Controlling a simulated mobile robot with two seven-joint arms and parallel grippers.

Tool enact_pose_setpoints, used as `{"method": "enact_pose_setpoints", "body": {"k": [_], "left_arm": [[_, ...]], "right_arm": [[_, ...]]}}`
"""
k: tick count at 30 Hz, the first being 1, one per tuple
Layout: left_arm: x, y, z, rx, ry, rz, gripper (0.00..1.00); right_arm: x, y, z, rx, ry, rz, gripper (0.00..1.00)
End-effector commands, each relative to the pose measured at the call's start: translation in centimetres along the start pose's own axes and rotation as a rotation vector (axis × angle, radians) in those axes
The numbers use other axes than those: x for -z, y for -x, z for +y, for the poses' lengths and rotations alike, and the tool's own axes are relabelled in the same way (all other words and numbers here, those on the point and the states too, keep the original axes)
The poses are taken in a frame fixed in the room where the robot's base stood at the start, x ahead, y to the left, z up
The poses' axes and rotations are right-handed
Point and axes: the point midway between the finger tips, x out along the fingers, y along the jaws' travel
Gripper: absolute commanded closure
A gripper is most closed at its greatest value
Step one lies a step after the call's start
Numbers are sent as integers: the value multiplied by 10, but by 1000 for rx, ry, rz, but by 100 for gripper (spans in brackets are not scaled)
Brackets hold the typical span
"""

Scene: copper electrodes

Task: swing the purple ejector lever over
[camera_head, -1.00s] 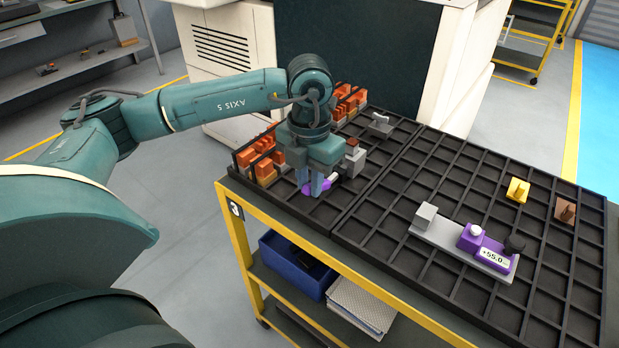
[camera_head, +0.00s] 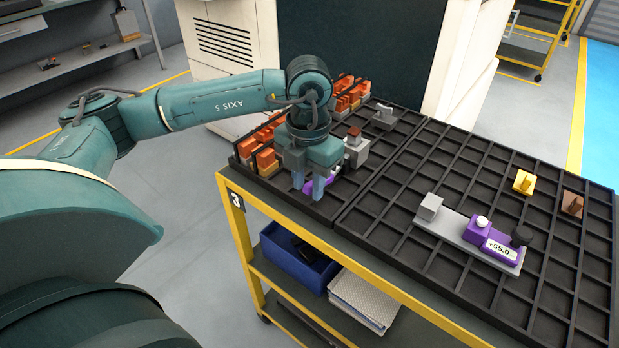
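The purple ejector lever (camera_head: 331,181) shows only in part, low at the front of the left tray, beside a grey block with a brown top (camera_head: 355,149). My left gripper (camera_head: 308,188) points down over it. Its two fingers are apart, and a bit of purple shows between and behind them. The gripper hides most of the lever, so I cannot tell whether a finger touches it. My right gripper is not in view.
Orange electrodes (camera_head: 266,158) stand in a rack to the left. A small grey holder (camera_head: 384,115) sits behind. On the right tray lie a purple gauge reading +55.0 (camera_head: 500,249) on a grey bar, a yellow piece (camera_head: 524,182) and a brown piece (camera_head: 572,203).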

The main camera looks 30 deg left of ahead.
Motion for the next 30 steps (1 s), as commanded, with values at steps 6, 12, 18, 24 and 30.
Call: {"method": "enact_pose_setpoints", "body": {"k": [6, 12, 18, 24, 30], "left_arm": [[-1, 1, 0, 0, 1, -5, 60], [-2, 4, 0, 1, 1, -6, 60], [-2, 21, 0, 1, 1, -8, 60], [-2, 41, 0, 1, 1, -8, 60], [-1, 61, 0, 1, 0, -8, 60]], "right_arm": [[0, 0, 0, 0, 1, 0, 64], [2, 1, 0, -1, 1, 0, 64], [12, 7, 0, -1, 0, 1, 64], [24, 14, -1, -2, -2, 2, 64], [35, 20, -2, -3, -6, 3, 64]]}}
